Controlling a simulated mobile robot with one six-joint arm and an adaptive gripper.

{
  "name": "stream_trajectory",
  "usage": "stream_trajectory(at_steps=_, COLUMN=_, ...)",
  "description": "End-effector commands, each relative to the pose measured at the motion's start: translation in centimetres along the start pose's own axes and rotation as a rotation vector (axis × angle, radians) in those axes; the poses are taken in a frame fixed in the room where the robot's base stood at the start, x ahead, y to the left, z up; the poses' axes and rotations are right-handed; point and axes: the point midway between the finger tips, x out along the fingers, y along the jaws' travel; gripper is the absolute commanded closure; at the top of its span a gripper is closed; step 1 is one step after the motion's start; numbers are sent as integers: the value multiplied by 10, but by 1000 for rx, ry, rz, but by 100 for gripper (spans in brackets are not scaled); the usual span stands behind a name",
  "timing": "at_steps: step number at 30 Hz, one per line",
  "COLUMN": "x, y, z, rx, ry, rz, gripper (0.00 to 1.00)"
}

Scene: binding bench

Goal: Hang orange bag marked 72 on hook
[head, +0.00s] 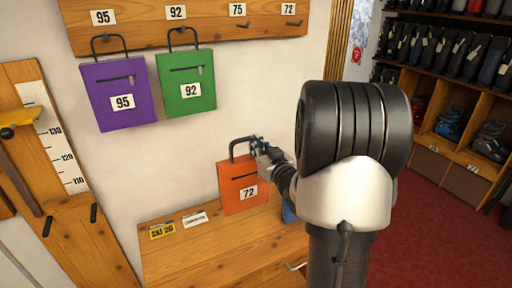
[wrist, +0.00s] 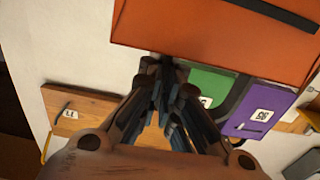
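The orange bag (head: 241,187) marked 72 is upright at the bench's back edge, near the wall. Whether its base touches the bench is hard to tell. Its dark handle loops up from the top. My gripper (head: 258,146) is at the right side of that handle, with its fingers closed together on it. In the wrist view, the orange bag (wrist: 215,35) fills the top and my gripper's fingertips (wrist: 165,72) meet at its edge. The hook (head: 293,23) under label 72 is at the rack's right end and is empty.
The purple bag (head: 121,93) and green bag (head: 187,84) hang on the hooks marked 95 and 92. The hook (head: 241,25) under 75 is empty. A blue object (head: 289,213) stands partly hidden behind my arm. Tags lie on the bench (head: 190,252). Wall below hooks 75 and 72 is clear.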

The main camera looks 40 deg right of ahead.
Motion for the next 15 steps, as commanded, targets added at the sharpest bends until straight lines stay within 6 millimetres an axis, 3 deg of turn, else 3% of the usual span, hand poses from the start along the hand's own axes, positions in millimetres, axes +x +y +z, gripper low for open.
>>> stream_trajectory(at_steps=15, x=0, y=0, z=-39, rx=-2, ry=6, rz=0, gripper=100)
